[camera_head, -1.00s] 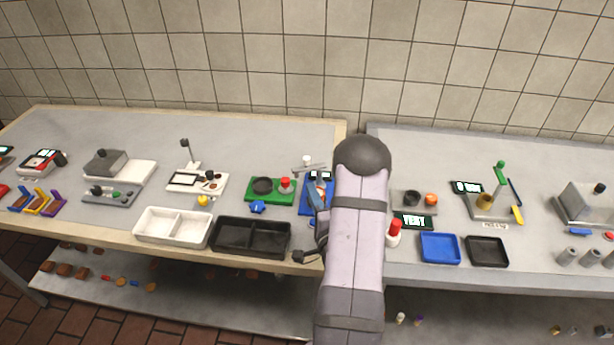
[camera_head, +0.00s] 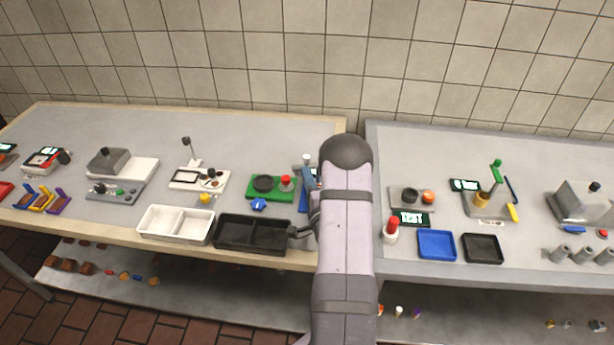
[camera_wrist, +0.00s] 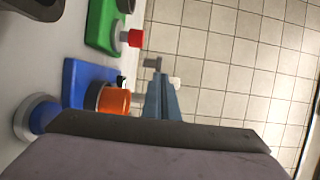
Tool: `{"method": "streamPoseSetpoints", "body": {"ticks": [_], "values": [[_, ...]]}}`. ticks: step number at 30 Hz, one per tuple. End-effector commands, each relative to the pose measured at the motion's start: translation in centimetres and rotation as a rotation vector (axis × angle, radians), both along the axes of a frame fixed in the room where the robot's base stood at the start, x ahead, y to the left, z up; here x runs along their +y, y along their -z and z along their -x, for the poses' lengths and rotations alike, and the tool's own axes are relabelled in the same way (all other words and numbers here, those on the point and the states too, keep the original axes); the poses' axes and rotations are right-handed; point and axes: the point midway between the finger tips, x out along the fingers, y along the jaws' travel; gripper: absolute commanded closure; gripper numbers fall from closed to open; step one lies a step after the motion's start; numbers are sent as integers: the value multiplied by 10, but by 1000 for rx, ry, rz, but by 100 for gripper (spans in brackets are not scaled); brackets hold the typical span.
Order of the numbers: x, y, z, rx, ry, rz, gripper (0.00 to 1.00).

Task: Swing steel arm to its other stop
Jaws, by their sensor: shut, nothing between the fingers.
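My gripper's blue-grey fingers (camera_wrist: 160,97) are shut and empty. In the head view only a bit of the gripper (camera_head: 309,178) shows, at the left of my arm. The blue station (camera_wrist: 82,78) lies just left of the fingers in the wrist view, with an orange cylinder (camera_wrist: 115,101) on it. A short grey metal piece (camera_wrist: 153,62), seemingly part of the steel arm, shows at the fingertips. A pale round piece (camera_wrist: 175,82) shows just right of them. My fingers hide what lies between, so I cannot tell contact or the steel arm's full angle.
A green station (camera_head: 271,188) with a red knob stands left of the blue one. A black tray (camera_head: 253,247) and a white tray (camera_head: 176,238) lie along the front edge. The right table holds a red-topped bottle (camera_head: 391,231) and a blue tray (camera_head: 436,260).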

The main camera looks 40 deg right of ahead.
Motion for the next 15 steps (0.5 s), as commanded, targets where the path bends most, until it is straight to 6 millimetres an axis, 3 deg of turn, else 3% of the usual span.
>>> {"method": "streamPoseSetpoints", "body": {"ticks": [15], "values": [[3, 0, -28, -1, 0, 1, 100]]}}
